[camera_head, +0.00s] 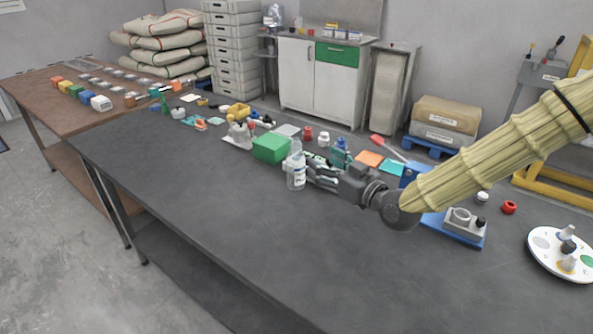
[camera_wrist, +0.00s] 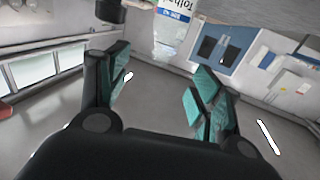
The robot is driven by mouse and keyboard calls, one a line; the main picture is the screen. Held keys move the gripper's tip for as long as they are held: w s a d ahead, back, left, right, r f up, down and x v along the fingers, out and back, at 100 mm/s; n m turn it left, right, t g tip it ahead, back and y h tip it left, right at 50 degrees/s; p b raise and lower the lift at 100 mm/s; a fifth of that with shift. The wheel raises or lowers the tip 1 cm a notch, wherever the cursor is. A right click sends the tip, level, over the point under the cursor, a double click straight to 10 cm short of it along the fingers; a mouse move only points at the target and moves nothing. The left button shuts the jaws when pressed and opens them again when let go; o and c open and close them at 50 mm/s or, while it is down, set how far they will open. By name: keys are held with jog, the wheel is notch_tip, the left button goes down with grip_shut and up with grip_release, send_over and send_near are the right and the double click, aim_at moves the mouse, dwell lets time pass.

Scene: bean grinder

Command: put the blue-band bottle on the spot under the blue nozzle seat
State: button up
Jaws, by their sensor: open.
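A clear and white bottle (camera_head: 296,172) with a blue band on its label stands upright on the dark table, just left of my gripper's tips. It also shows in the wrist view (camera_wrist: 174,22), upside down at the top, beyond the gap between the fingers. My gripper (camera_head: 312,170) is open, with nothing between its teal-padded fingers (camera_wrist: 160,95). It points left, low over the table.
A green box (camera_head: 271,149) stands close behind the bottle. A blue-capped bottle (camera_head: 340,153) and coloured pads lie behind my gripper. A white round plate (camera_head: 548,261) with small items is at the right. The table's front (camera_head: 270,240) is clear.

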aim_at(299, 145)
jog(key=x, duration=0.5)
jog(key=shift+w+a+r+p, duration=0.1)
jog(key=shift+w+a+p, duration=0.1)
jog(key=shift+p, duration=0.1)
jog(key=shift+w+a+r, duration=0.15)
jog(key=shift+w+a, duration=0.15)
jog(key=shift+p+x, duration=0.4)
jog(key=shift+x, duration=1.8)
jog(key=shift+s+a, duration=0.1)
jog(key=shift+c, duration=0.4)
jog(key=c, duration=0.9)
jog(key=shift+r, duration=0.2)
